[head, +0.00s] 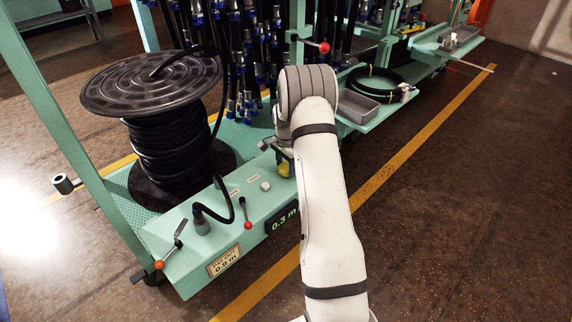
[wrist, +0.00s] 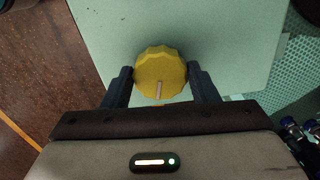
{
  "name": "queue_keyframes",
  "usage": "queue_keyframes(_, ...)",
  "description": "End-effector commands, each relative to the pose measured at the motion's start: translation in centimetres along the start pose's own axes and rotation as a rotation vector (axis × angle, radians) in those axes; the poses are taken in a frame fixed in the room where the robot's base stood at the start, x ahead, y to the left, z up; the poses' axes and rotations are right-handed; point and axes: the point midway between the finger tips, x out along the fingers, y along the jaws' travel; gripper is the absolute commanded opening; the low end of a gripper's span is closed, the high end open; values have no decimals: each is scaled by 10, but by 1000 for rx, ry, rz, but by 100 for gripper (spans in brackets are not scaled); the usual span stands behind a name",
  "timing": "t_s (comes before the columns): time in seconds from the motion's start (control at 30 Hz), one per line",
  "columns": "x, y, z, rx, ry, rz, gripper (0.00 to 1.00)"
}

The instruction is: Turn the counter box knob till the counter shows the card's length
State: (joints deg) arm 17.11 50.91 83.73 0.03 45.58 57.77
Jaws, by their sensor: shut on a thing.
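The yellow knob (wrist: 160,72) with a scalloped rim and a pale pointer line sits between the two fingers of my gripper (wrist: 160,84) in the wrist view. The gripper is shut on it. The pointer line points toward my gripper's palm. In the head view the knob (head: 284,169) is partly hidden by my wrist. The counter display (head: 283,220) on the green counter box reads 0.3 m, its right end partly covered by my arm. The card (head: 224,262) on the front of the green bench reads 0.9 m.
A large reel of black hose (head: 165,130) stands behind the box at left. A red-knobbed lever (head: 247,212), a white button (head: 265,186) and a short hose end (head: 202,222) are on the bench top. A grey bin (head: 358,107) sits on a shelf at right. The floor at right is clear.

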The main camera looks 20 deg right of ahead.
Motion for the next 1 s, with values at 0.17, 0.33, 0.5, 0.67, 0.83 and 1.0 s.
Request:
queue_keyframes(0.17, -2, -2, 0, -44, 5, -7, 31)
queue_keyframes(0.33, -3, -2, 0, -137, 7, -8, 31)
queue_keyframes(0.5, -4, -2, 0, -278, 7, -7, 32)
queue_keyframes(0.67, -3, -2, 0, -406, 8, -8, 32)
queue_keyframes(0.83, -3, -2, 0, -463, 9, -9, 32)
queue_keyframes(1.0, -3, -2, 0, -482, 8, -9, 31)
